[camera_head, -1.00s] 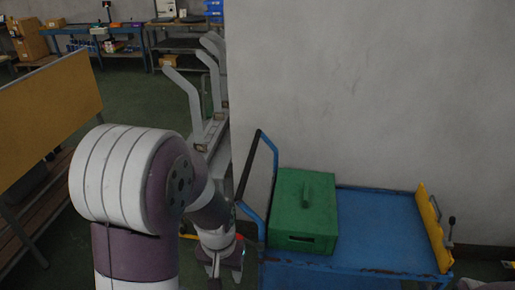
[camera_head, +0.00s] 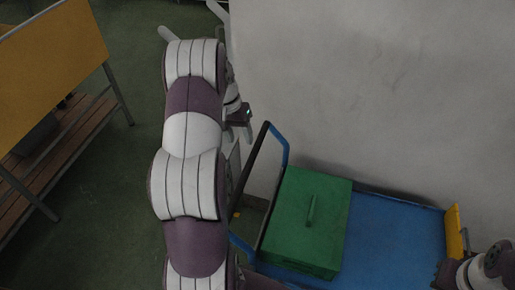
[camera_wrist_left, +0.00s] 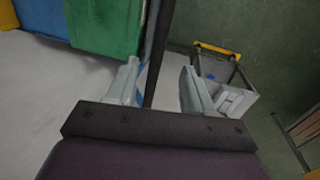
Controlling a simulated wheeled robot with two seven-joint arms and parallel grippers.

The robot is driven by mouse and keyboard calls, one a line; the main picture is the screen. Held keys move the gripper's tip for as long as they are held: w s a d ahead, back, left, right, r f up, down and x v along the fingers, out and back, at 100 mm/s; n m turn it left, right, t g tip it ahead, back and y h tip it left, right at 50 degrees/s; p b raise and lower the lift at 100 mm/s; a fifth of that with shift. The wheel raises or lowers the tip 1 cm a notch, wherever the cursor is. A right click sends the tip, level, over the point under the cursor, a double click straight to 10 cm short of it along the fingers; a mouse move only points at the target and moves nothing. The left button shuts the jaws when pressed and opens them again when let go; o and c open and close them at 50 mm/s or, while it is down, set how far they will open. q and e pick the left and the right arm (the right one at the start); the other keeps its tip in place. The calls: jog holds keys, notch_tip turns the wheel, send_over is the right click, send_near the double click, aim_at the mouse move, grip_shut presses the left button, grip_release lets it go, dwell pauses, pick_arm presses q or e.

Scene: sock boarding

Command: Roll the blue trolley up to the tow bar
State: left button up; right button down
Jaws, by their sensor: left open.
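The blue trolley (camera_head: 397,240) stands against the wall at lower right in the head view. A green box (camera_head: 308,222) sits on its deck, and its push handle (camera_head: 256,168) rises at the left end. My left gripper (camera_head: 238,133) is just left of the handle's upper part. In the left wrist view the open jaws (camera_wrist_left: 162,88) have the dark handle bar (camera_wrist_left: 158,45) showing between them; I cannot tell whether they touch it. Part of my right arm shows at lower right; its jaws cannot be made out. I cannot identify a tow bar.
A yellow panel (camera_head: 455,232) closes the trolley's right end. The grey wall (camera_head: 370,90) runs behind it. A yellow-topped bench (camera_head: 50,60) with slatted shelf stands left. Green floor between bench and my arm is clear. A grey bin (camera_wrist_left: 225,98) shows in the left wrist view.

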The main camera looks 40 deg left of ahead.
aim_at(247, 166)
pick_arm(q)
jog(key=f+p, duration=0.1)
jog(key=f, duration=0.2)
jog(key=d+f+p, duration=0.1)
jog(key=f, duration=0.3)
jog(key=d+f+p, duration=0.1)
jog(key=f, duration=0.3)
jog(key=shift+s+d+f, duration=0.1)
jog(key=shift+s+d, duration=0.05)
jog(key=shift+s+d+f, duration=0.15)
jog(key=shift+s+f, duration=0.1)
jog(key=shift+s, duration=0.05)
jog(key=shift+f, duration=0.1)
jog(key=shift+w, duration=0.15)
jog(key=c, duration=0.4)
grip_shut()
pick_arm(e)
jog(key=r, duration=0.1)
jog(key=s+r, duration=0.1)
jog(key=r, duration=0.1)
jog(key=shift+s+r, duration=0.25)
jog(key=shift+r, duration=0.1)
pick_arm(q)
jog(key=shift+w, duration=0.1)
